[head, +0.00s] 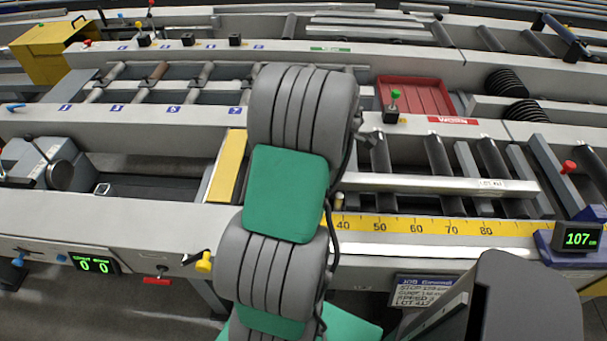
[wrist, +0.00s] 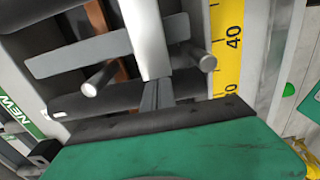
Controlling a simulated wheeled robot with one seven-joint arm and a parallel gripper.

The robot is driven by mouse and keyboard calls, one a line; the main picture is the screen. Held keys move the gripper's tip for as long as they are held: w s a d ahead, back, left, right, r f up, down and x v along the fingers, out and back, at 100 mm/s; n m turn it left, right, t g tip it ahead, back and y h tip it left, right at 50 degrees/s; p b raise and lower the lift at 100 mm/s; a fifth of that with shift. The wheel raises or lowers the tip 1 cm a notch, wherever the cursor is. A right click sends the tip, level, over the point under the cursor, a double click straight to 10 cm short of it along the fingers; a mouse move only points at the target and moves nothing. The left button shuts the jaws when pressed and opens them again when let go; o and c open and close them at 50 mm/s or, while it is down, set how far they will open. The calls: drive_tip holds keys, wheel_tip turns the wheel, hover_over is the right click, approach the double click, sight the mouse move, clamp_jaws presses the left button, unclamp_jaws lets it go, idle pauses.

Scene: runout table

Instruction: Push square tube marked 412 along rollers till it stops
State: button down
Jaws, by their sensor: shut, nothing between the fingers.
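The square tube (head: 430,183), a pale bar with a "LOT 412" label near its right end, lies across the dark rollers (head: 437,160) in the head view. Its left end is behind my arm. In the wrist view the tube (wrist: 146,38) runs down from the top edge to my gripper. My gripper (wrist: 157,86) is shut, its dark fingers in line with the tube's near end. They look touching or very close; I cannot tell which. In the head view the gripper is hidden by my arm.
A yellow scale (head: 420,227) runs along the front rail, with a blue-mounted display (head: 577,239) reading 107 at its right. A grey slanted bar (head: 556,170) stands beyond the tube's right end. A red tray (head: 415,97) and green-knobbed lever (head: 394,105) are behind.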

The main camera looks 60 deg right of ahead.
sight(365, 178)
drive_tip(key=s+d, duration=0.1)
drive_tip(key=s, duration=0.1)
drive_tip(key=s+d, duration=0.1)
drive_tip(key=s, duration=0.2)
drive_tip(key=s+d, duration=0.1)
drive_tip(key=s, duration=0.2)
drive_tip(key=shift+s+d, duration=0.15)
drive_tip(key=shift+d, duration=0.1)
